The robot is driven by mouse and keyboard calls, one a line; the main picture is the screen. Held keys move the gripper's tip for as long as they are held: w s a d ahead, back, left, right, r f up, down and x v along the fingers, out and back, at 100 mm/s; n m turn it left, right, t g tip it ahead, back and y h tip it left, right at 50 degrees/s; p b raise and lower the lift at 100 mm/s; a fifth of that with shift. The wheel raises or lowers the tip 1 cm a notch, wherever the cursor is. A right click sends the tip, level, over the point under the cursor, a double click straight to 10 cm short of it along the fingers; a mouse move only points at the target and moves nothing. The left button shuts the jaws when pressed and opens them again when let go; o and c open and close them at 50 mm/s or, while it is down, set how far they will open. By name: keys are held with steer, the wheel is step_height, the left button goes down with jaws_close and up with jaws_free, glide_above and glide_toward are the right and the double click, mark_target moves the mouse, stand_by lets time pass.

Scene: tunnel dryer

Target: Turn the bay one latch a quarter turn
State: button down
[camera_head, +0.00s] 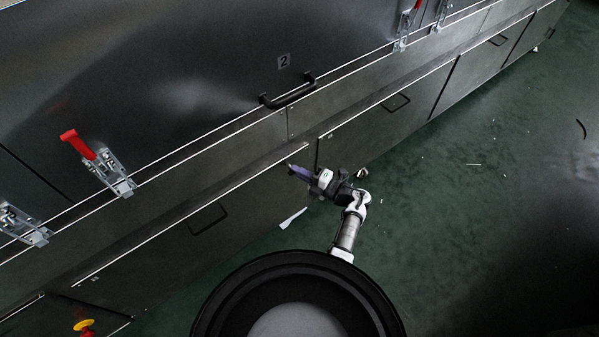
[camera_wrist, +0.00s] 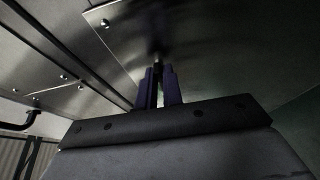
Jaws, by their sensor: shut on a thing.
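My gripper (camera_head: 296,171) is in front of the lower panel (camera_head: 262,200), near that panel's upper right corner in the head view. Its purple fingers (camera_wrist: 158,88) point at a metal face in the wrist view. They are shut on a small dark piece (camera_wrist: 157,64) that stands out from this face, which I take to be the bay one latch. Most of the piece is hidden between the fingers, so its turn angle cannot be told. In the head view the gripper hides the latch.
Red-handled toggle clamps (camera_head: 97,162) line the upper door edge. A black handle (camera_head: 288,91) sits under the label 2 (camera_head: 284,61). A yellow-and-red knob (camera_head: 84,325) is at lower left. The green floor (camera_head: 460,190) to the right is mostly clear, with small scraps.

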steer(key=c, duration=1.5)
jaws_free()
steer(key=shift+c, duration=0.2)
steer(key=shift+d, duration=0.1)
steer(key=b+v, duration=0.2)
steer(key=v, duration=1.1)
steer(key=shift+d, duration=0.3)
steer(key=shift+s, duration=0.15)
